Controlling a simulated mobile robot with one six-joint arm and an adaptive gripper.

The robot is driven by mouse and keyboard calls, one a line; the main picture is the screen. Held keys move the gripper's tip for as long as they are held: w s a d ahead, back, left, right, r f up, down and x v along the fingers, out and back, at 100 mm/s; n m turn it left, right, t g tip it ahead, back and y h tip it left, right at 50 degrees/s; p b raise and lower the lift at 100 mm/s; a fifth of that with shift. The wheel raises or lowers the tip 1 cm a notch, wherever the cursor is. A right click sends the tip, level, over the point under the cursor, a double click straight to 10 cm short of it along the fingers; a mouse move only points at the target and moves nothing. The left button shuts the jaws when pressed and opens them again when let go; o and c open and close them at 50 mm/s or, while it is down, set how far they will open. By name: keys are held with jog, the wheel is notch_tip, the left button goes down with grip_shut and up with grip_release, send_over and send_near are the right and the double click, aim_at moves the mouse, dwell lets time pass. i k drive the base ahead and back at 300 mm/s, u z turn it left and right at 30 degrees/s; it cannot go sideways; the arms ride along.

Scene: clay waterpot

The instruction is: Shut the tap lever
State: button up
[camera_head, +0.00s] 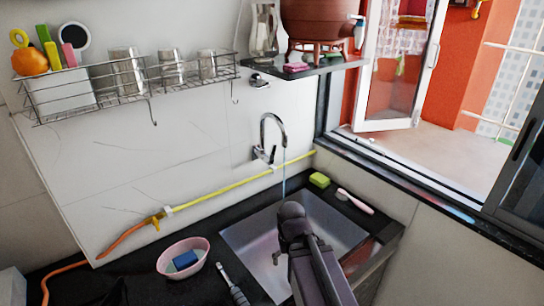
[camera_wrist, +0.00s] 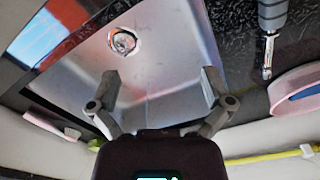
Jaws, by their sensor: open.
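The chrome tap (camera_head: 272,125) has a curved spout and stands out from the tiled wall above the sink. A thin stream of water (camera_head: 284,174) falls from its spout. The tap does not show in the wrist view. My arm hides part of the sink in the head view.
A yellow hose (camera_head: 220,190) runs along the wall behind the counter. A pink bowl (camera_head: 183,257) and a grey-handled tool (camera_head: 232,284) lie left of the sink. A green sponge (camera_head: 320,180) and a pink brush (camera_head: 356,201) lie behind it. A shelf (camera_head: 300,70) with a clay pot (camera_head: 318,18) overhangs.

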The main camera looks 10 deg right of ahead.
aim_at(270, 160)
jog(key=k, duration=1.35)
jog(key=z, duration=0.5)
jog(key=i, duration=1.65)
jog(key=u, duration=0.6)
